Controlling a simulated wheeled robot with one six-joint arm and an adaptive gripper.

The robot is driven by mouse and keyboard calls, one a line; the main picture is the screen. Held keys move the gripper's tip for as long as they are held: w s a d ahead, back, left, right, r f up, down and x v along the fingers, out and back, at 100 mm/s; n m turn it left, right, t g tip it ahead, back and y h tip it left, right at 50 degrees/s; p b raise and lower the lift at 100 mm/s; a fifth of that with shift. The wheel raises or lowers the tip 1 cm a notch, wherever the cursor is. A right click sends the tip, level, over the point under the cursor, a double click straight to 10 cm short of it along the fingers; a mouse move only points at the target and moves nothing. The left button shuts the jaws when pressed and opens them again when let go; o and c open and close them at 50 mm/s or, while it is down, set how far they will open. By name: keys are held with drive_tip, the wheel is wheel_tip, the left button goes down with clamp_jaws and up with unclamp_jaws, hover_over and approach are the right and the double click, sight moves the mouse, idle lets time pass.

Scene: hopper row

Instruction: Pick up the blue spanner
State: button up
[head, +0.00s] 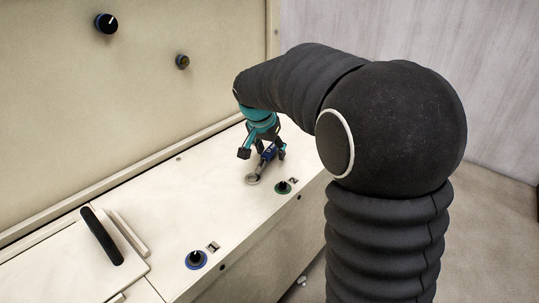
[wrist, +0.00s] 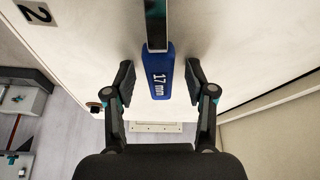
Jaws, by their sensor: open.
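The blue spanner (head: 268,153) lies on the pale counter top under my gripper, its metal ring end (head: 252,179) toward the viewer. In the wrist view its blue handle (wrist: 158,72), marked 17 mm, runs up the middle, and its metal shaft (wrist: 156,25) leaves the top edge, so the ring end is out of that view. My gripper (wrist: 159,82) is open, one finger on each side of the handle with a visible gap on both sides. In the head view my gripper (head: 263,146) partly hides the handle. I cannot tell the exact height of the fingertips above the counter.
A black knob on a green base (head: 283,187) stands close to the spanner, beside the label 2 (head: 293,180). A knob on a blue base (head: 196,260) is nearer the viewer. A hatch with a black handle (head: 101,236) is at lower left. A panel with knobs (head: 106,23) rises behind.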

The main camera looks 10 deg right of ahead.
drive_tip(key=shift+f, duration=0.15)
clamp_jaws()
drive_tip(key=shift+w+r, duration=0.1)
drive_tip(key=shift+r, duration=0.4)
drive_tip(key=r, duration=0.2)
drive_tip(key=d+r, duration=0.1)
drive_tip(key=shift+r, duration=0.4)
drive_tip(key=s+d+r, duration=0.4)
drive_tip(key=d+r, duration=0.2)
drive_tip(key=d, duration=0.3)
drive_tip(key=shift+s+d+r, duration=0.15)
drive_tip(key=shift+s+d, duration=0.15)
drive_tip(key=shift+d, duration=0.1)
